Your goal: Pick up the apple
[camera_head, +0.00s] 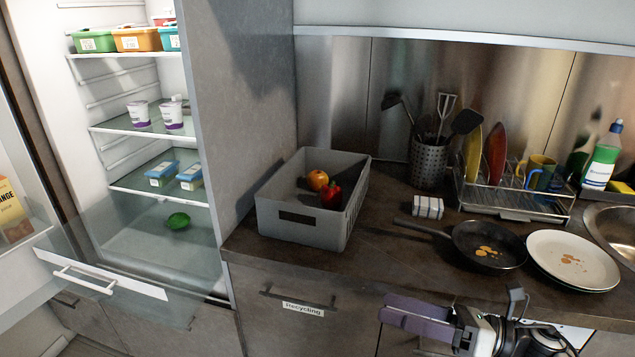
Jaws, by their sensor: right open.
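The apple (317,180), round and orange-red, lies inside the grey crate (297,232) on the counter. A red pepper-like item (331,196) with a dark green top lies beside it, nearer the crate's front right. My right gripper (398,312) is at the bottom of the view, in front of the counter's front edge and to the right of the crate. Its purple-padded fingers point left, are open and look empty. It is well apart from the apple. My left gripper is not in view.
A dark pan (488,246) and a white plate (572,260) are on the counter at right. An open fridge (130,65) is at left. Counter between crate and pan is mostly clear.

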